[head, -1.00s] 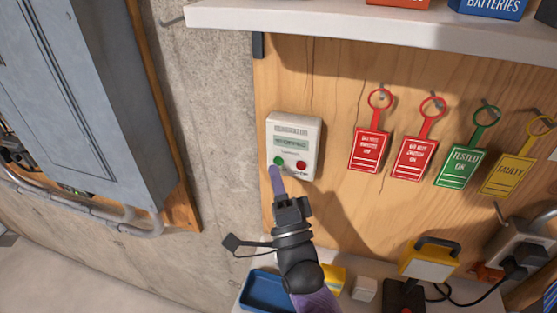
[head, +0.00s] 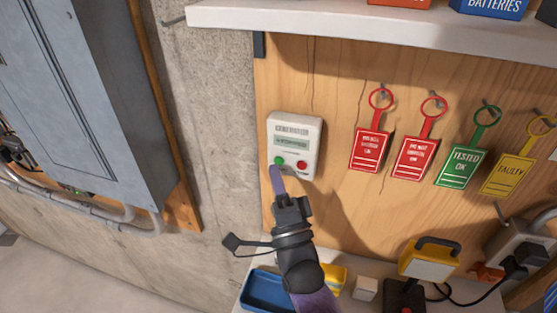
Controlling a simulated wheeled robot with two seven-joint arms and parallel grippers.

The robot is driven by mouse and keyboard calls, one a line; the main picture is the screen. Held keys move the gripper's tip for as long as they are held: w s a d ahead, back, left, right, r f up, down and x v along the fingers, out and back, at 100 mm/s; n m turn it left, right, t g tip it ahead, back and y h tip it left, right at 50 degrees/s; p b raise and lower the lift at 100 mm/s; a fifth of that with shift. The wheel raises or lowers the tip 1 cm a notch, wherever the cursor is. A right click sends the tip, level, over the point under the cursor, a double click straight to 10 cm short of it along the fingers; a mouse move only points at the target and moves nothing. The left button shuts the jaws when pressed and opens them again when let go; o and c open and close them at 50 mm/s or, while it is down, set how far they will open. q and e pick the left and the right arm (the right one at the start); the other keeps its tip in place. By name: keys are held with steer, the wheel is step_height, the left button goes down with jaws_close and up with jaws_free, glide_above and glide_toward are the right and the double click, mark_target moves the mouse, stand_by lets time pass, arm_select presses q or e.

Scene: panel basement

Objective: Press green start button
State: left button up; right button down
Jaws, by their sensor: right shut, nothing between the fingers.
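A small pale control box (head: 311,133) is fixed to the wooden board. It has a small display (head: 291,144), a green button (head: 279,160) at its lower left and a red button (head: 302,165) beside it. My right gripper (head: 276,171) is shut and empty. Its purple fingertips are just below the green button and overlap the box's lower left edge. I cannot tell whether they touch the box. The green button's face is visible. My left gripper is not in view.
Red, green and yellow tags (head: 463,165) hang to the right of the box. A white shelf (head: 350,31) runs above. Below are a blue tray (head: 262,290), a yellow work lamp (head: 425,260) and cables. A grey electrical cabinet (head: 85,90) stands at left.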

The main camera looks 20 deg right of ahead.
stand_by(0.4)
steer(key=shift+w+d, duration=0.3)
steer(key=shift+w, duration=0.05)
steer(key=shift+w+d+b, duration=0.15)
steer(key=shift+w+b, duration=0.15)
stand_by(0.5)
stand_by(0.4)
steer(key=shift+s+a+p, duration=0.35)
steer(key=shift+s+a, duration=0.05)
steer(key=shift+s, duration=0.25)
steer(key=s+a, duration=0.1)
steer(key=s+a+p, duration=0.1)
steer(key=s, duration=0.2)
steer(key=shift+s+a+p, duration=0.1)
steer(key=shift+a+p, duration=0.2)
steer(key=shift+a, duration=0.1)
